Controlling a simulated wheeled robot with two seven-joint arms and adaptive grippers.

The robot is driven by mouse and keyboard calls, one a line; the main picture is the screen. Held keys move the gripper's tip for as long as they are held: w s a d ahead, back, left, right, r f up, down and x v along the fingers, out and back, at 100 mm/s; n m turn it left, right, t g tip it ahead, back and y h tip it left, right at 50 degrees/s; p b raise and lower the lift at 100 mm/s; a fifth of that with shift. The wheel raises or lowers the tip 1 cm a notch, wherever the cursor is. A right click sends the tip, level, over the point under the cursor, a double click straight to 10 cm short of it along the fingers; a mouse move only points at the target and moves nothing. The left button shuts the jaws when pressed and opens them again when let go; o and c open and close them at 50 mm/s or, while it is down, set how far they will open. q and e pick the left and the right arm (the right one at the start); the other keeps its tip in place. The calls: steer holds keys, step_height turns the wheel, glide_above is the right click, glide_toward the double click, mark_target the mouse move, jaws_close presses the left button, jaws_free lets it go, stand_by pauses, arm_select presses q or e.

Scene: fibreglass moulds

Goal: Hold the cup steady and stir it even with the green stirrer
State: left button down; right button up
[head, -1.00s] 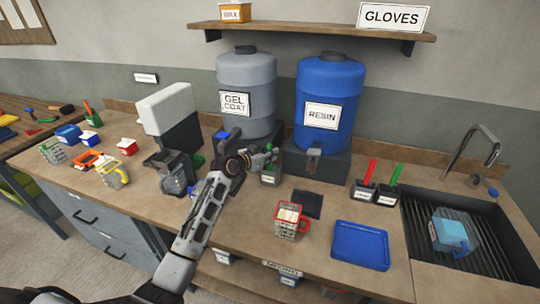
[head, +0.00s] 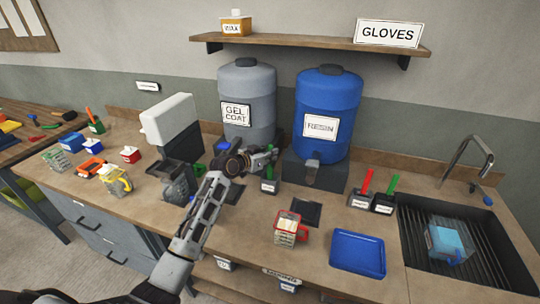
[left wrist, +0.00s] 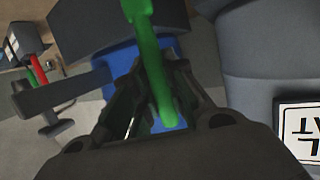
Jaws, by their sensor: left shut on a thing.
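My left gripper (head: 268,158) is in front of the grey gel coat drum, shut on a green handle (left wrist: 153,70); its far end is out of the wrist view. Green also shows just below the gripper, above a small dark labelled pot (head: 270,186). A green stirrer (head: 391,185) stands upright in a dark pot at the right, apart from the gripper. A clear cup with red rim and handle (head: 286,237) stands on the counter with pale contents. A yellow-handled cup (head: 116,183) stands at the left. My right gripper is not in view.
The gel coat drum (head: 246,90) and blue resin drum (head: 328,95) stand behind. A red stirrer (head: 366,180) stands beside the green one. A blue tray (head: 357,254) lies front right, before the sink (head: 478,262) holding a blue-filled container.

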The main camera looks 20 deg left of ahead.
mark_target(270, 144)
arm_select(q)
steer(key=shift+r+p, duration=0.6)
steer(key=shift+r, duration=0.35)
steer(key=shift+r+p, duration=0.8)
steer(key=shift+r, duration=0.2)
steer(key=shift+r+p, duration=0.4)
steer(key=shift+r, duration=0.15)
steer(key=shift+s+f, duration=0.1)
